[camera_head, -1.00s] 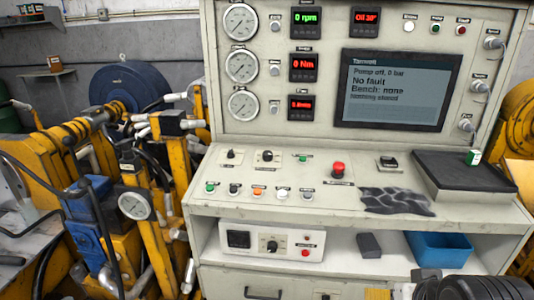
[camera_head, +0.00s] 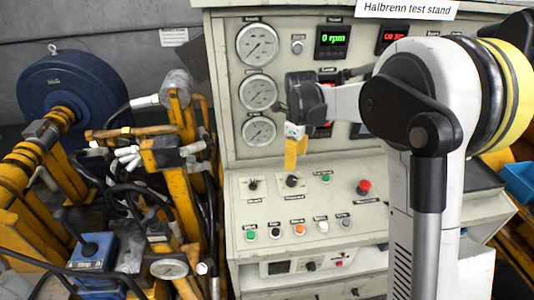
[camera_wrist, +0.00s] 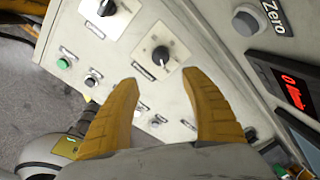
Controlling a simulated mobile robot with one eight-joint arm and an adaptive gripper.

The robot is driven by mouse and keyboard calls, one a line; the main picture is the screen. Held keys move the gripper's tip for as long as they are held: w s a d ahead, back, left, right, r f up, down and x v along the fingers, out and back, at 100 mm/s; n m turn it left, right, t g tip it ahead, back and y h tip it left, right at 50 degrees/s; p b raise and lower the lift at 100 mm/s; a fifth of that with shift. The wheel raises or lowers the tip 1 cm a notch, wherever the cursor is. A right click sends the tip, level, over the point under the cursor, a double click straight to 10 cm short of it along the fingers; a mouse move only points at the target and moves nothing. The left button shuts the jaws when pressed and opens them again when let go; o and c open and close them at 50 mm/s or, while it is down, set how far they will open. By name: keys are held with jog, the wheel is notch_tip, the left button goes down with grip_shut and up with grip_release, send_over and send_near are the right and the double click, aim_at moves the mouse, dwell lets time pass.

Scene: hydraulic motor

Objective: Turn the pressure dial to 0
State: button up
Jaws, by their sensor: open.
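A black dial (camera_head: 292,180) on a white square plate sits on the sloped control panel; its label is too small to read for certain. In the wrist view the dial (camera_wrist: 161,56) shows ahead, between and just beyond my fingertips. My gripper (camera_head: 291,163) has yellow fingers and hangs above the dial, pointing down. In the wrist view my gripper (camera_wrist: 160,77) is open, with its two fingers apart and nothing between them. The fingers seem apart from the dial.
A smaller black knob (camera_head: 252,185) is left of the dial. A green button (camera_head: 326,177) and a red mushroom button (camera_head: 364,187) are to its right. Several coloured buttons line the panel's front. Gauges (camera_head: 257,44) and red and green displays stand on the upright panel behind.

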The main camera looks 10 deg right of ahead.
aim_at(292, 179)
jog(key=shift+w+a+f+m, duration=0.4)
jog(key=shift+w+m, duration=0.1)
jog(key=shift+w, duration=0.15)
jog(key=f, duration=0.3)
jog(key=f+b, duration=0.1)
jog(key=f, duration=0.6)
jog(key=shift+w+d+f+b, duration=0.15)
jog(key=shift+d+f+b, duration=0.05)
jog(key=shift+d+b, duration=0.15)
jog(key=shift+c, duration=0.5)
grip_shut()
